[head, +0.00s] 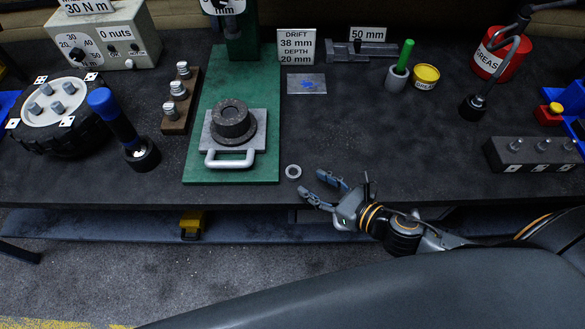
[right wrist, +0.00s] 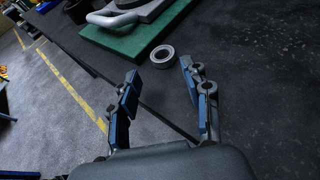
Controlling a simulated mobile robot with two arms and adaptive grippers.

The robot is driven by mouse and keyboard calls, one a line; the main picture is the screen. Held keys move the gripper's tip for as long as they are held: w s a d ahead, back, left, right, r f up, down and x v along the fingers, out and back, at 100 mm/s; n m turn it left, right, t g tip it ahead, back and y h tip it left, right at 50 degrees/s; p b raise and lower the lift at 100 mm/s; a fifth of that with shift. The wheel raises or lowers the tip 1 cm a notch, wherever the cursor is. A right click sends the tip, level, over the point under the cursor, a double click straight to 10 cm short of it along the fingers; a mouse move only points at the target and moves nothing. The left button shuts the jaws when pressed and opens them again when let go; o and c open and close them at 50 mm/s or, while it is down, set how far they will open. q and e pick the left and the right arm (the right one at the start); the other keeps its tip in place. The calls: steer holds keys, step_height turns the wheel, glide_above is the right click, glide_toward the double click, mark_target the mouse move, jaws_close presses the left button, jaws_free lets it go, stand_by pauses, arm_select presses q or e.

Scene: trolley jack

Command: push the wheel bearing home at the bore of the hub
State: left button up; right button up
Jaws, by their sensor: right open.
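The wheel bearing, a small grey ring (head: 293,171), lies flat on the dark bench just right of the green base's front corner. It also shows in the right wrist view (right wrist: 162,54), beyond the fingertips. The hub, a dark round piece (head: 231,128) with a bore in its top, sits on a grey plate with a loop handle, on the green press base (head: 200,165). My right gripper (head: 324,189) is open and empty at the bench's front edge, to the right of the ring and apart from it. Its two fingers (right wrist: 157,82) show spread. My left gripper is not in view.
A blue-handled tool (head: 117,122) and a wooden block of sockets (head: 178,98) stand left of the press. A grey cup with a green stick (head: 397,78), a yellow tin (head: 425,76) and a dark block with pins (head: 535,154) are to the right. The bench's middle right is clear.

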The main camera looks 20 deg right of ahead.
mark_target(294, 172)
steer(key=shift+w+a+f, duration=0.2)
steer(key=shift+w+a, duration=0.1)
steer(key=shift+w, duration=0.25)
steer(key=p+x, duration=0.2)
steer(key=x, duration=0.2)
steer(key=shift+w+d, duration=0.1)
steer(key=shift+d, duration=0.05)
steer(key=shift+w+a+f, duration=0.3)
steer(key=shift+w+f, duration=0.1)
steer(key=c, duration=0.9)
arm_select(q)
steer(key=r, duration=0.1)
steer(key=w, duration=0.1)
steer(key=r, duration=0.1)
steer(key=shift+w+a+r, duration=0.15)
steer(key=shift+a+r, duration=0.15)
arm_select(e)
steer(key=shift+c, duration=0.4)
steer(key=shift+r, duration=0.1)
